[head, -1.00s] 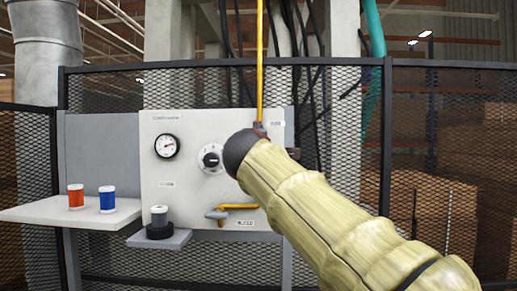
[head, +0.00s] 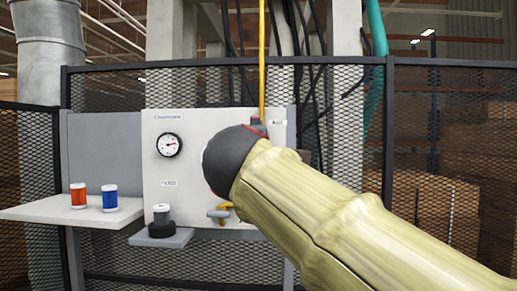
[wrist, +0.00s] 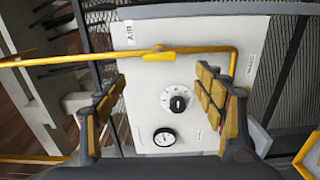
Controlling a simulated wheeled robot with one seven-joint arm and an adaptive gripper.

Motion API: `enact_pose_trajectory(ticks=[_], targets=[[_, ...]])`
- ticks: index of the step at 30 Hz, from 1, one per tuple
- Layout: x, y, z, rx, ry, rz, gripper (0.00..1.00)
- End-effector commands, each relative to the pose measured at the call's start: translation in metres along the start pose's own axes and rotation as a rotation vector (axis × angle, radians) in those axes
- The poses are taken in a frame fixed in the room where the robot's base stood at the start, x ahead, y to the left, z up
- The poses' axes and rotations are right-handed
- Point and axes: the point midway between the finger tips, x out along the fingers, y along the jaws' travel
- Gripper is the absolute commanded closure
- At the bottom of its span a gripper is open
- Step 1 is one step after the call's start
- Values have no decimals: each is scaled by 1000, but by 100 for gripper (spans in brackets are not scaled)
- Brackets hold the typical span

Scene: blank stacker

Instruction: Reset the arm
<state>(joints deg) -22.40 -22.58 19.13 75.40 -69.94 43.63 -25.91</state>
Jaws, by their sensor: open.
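My gripper (wrist: 160,105) shows in the wrist view with its two yellow-padded fingers wide apart and nothing between them. It faces the white panel, apart from it as far as I can tell. In the head view my arm in its pale yellow sleeve (head: 330,215) reaches in from the lower right. Its dark end covers part of the panel, and the fingers are hidden there. The panel (head: 185,200) carries a round gauge (head: 169,145), also in the wrist view (wrist: 164,137). A black knob (wrist: 178,104) shows between the fingers in the wrist view, but my arm hides it in the head view.
A red-orange canister (head: 78,196) and a blue canister (head: 110,198) stand on the left shelf (head: 40,212). A grey canister (head: 161,214) sits in a black base on a small ledge (head: 180,240).

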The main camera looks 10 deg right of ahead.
Motion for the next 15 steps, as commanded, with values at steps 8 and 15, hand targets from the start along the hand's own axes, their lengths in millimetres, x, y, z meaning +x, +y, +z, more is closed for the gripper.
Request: enact_pose_trajectory(ticks=[8, 15], targets=[[-6, 0, 0, 0, -1, 0, 30], [-5, -2, 1, 46, -3, -7, 30]])
